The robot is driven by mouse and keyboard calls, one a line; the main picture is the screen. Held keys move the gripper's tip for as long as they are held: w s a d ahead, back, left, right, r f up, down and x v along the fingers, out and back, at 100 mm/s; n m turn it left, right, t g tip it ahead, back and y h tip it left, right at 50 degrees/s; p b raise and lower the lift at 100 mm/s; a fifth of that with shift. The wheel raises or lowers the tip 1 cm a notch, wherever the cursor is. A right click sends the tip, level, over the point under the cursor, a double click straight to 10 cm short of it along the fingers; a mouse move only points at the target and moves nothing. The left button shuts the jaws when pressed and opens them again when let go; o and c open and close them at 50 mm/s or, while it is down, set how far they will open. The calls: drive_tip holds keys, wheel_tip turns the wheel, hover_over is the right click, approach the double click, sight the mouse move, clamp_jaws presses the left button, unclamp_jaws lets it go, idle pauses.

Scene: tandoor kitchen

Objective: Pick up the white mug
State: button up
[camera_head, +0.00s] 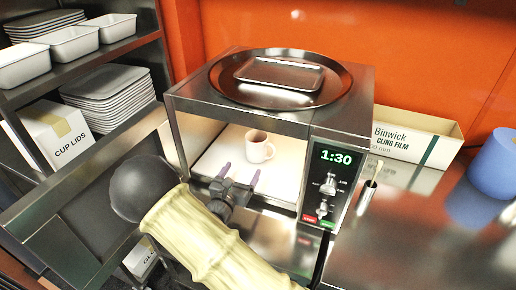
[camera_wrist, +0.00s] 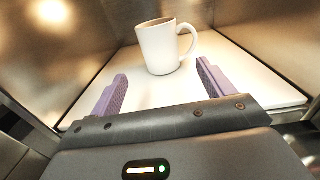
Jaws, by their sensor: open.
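The white mug (camera_head: 258,147) stands upright on the pale floor inside an open microwave in the head view. It also shows in the wrist view (camera_wrist: 160,48), with its handle to the right and a brownish inside at the rim. My gripper (camera_head: 240,174) is open at the mouth of the microwave. In the wrist view its two purple fingers (camera_wrist: 161,82) are spread wide and point toward the mug. The mug is beyond the fingertips, roughly between them, and nothing is held.
The microwave (camera_head: 340,118) has its door (camera_head: 75,195) swung open to the left. A round tray (camera_head: 225,75) with a rectangular tray (camera_head: 280,73) lies on top. A cling film box (camera_head: 415,138) and a blue container (camera_head: 493,165) stand right. The microwave's side walls bound the gripper's room.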

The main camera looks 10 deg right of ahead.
sight(252, 151)
drive_tip(key=p+x, duration=0.1)
drive_tip(key=x, duration=0.6)
drive_tip(key=shift+w, duration=0.15)
drive_tip(key=shift+p+x, duration=0.9)
drive_tip(key=shift+x, duration=1.75)
drive_tip(key=shift+r, duration=0.1)
drive_tip(key=c, duration=1.1)
drive_tip(key=shift+a+r, duration=0.1)
drive_tip(key=shift+r, duration=0.1)
